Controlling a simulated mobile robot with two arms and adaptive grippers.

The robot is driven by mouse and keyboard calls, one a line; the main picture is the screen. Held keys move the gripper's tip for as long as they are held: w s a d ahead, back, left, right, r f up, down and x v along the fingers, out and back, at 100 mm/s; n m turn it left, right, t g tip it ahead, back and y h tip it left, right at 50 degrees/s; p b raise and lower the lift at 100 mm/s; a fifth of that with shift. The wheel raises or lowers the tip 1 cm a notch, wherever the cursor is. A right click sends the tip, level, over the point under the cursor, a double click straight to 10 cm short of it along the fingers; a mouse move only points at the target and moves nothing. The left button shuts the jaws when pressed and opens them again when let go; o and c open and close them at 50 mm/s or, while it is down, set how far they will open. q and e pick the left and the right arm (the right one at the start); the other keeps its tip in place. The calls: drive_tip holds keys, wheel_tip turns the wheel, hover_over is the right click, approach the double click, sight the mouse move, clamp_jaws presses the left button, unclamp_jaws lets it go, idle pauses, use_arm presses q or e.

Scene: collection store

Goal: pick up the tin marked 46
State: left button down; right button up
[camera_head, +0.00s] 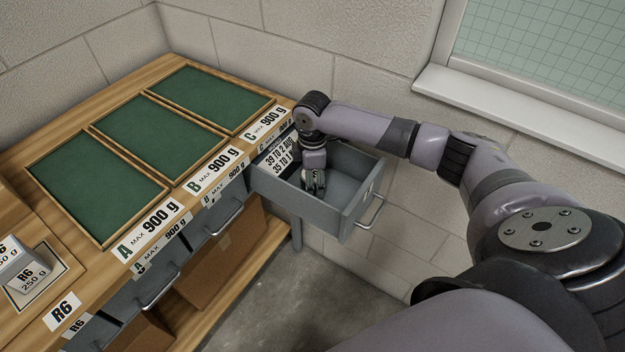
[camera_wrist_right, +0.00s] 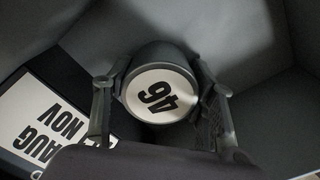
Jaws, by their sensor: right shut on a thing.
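The tin marked 46 (camera_wrist_right: 160,94) is a dark round tin with a white label on its top, seen from above in the right wrist view. My right gripper (camera_wrist_right: 162,98) has a finger on each side of the tin and is shut on it. In the head view my right gripper (camera_head: 314,186) reaches down into the open grey drawer (camera_head: 350,204) under tray C. The tin is hidden there by the gripper and cannot be made out. The tin appears upright inside the drawer. My left gripper is in neither view.
A printed card (camera_wrist_right: 42,118) lies in the drawer beside the tin. Three green-lined trays marked A (camera_head: 95,190), B (camera_head: 155,138) and C (camera_head: 208,98) lie on the wooden bench top. A wall and window ledge (camera_head: 500,108) rise behind my right arm.

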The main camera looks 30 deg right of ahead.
drive_tip(key=c, duration=0.5)
